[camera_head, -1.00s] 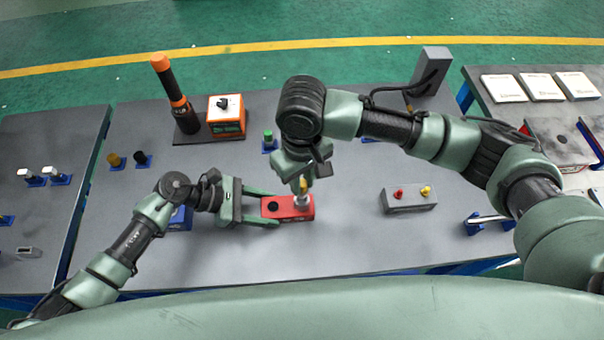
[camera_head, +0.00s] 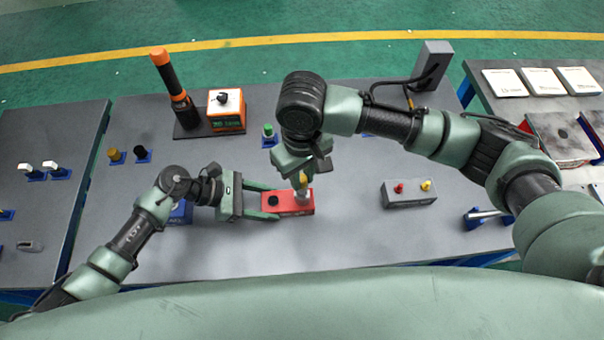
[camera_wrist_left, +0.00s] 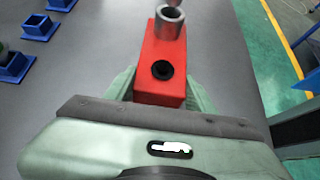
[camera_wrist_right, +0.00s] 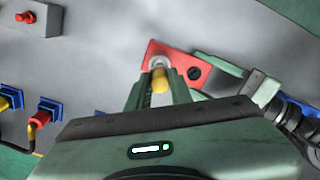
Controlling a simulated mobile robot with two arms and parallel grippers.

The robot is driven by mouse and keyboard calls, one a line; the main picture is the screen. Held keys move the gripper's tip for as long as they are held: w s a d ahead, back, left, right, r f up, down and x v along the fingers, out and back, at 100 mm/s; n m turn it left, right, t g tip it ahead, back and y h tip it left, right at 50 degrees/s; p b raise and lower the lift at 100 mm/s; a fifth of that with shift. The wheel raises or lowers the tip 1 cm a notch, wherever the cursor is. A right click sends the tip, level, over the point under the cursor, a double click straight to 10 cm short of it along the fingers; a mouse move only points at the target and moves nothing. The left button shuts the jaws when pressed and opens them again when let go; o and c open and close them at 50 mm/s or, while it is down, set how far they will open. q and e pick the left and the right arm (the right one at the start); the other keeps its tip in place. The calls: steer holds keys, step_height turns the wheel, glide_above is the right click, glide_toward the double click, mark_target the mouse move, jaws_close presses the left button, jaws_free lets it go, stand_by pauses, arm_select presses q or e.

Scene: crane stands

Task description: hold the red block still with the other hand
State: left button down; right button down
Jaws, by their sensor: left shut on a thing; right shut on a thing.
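The red block (camera_head: 288,203) lies on the grey table, with a dark round hole (camera_wrist_left: 162,70) and an upright metal tube (camera_wrist_left: 171,18) on its top. My left gripper (camera_head: 268,203) is shut on the red block from the left, one finger along each long side. My right gripper (camera_head: 302,178) points down over the block's right end. It is shut on a small yellow piece (camera_wrist_right: 160,82), right over the tube (camera_wrist_right: 159,62). I cannot tell whether the yellow piece touches the tube. The left wrist view shows the tube's open top.
A grey box with red and yellow buttons (camera_head: 409,195) stands to the right. At the back are an orange-and-black lamp (camera_head: 168,72), an orange switch box (camera_head: 226,118) and a grey post (camera_head: 433,62) with a cable. The front middle of the table is clear.

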steer(key=shift+f, duration=2.05)
steer(key=c, duration=1.2)
jaws_free()
steer(key=shift+r, duration=0.1)
steer(key=shift+r, duration=2.45)
steer(key=shift+r, duration=0.1)
step_height(320, 180, up, 12)
steer(key=shift+f, duration=0.1)
